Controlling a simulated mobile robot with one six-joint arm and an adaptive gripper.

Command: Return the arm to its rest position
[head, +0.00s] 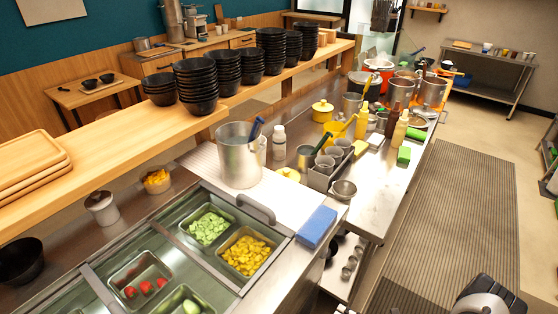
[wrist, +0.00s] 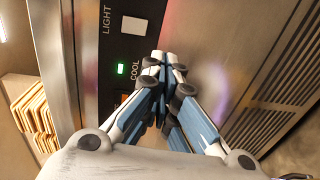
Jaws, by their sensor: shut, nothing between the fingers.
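My gripper (wrist: 160,75) shows in the wrist view with its blue and white fingers together, shut and empty. It points at a steel appliance front with a dark control strip (wrist: 125,50) marked LIGHT and COOL. A small green lamp (wrist: 120,69) glows on the strip beside the fingertips. I cannot tell whether the fingers touch the panel. In the head view a dark and grey part of my own arm (head: 487,297) shows at the lower right, over the floor; the gripper's fingers are not visible there.
The steel counter (head: 385,195) holds pots, bottles and a blue sponge (head: 317,227). Food pans sit in the cold well (head: 150,245). Stacked black bowls (head: 196,85) stand on the wooden shelf (head: 130,120). The striped floor mat (head: 455,200) is clear. Wooden pieces (wrist: 35,115) show left in the wrist view.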

